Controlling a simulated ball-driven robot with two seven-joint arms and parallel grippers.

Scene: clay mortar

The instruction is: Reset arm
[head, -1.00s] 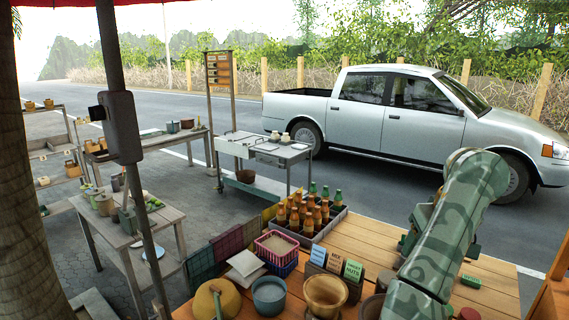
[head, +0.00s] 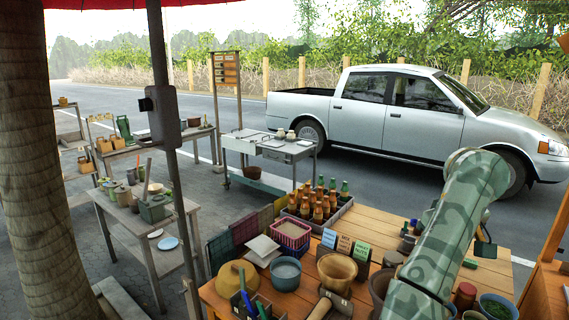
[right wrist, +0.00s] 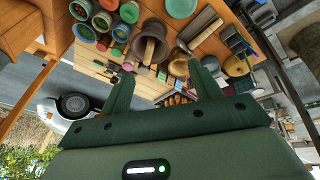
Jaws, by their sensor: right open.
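My right arm reaches up and bends over the wooden table in the head view. Its gripper is mostly hidden behind the camouflaged arm there. In the right wrist view my right gripper (right wrist: 163,85) has its two green fingers wide apart with nothing between them. A brown clay mortar (right wrist: 153,32) with a wooden pestle (right wrist: 149,50) in it appears beyond the fingers, apart from them. In the head view a tan clay bowl (head: 337,270) stands at the table's front, with a darker vessel beside it, partly behind my arm. My left gripper is out of view.
A crate of sauce bottles (head: 330,218), a pink basket (head: 291,233), small signs (head: 345,245) and a grey pot (head: 285,273) crowd the table's left. Planks behind the signs look clear. A post (head: 165,120) stands left; a pickup (head: 400,115) is parked beyond.

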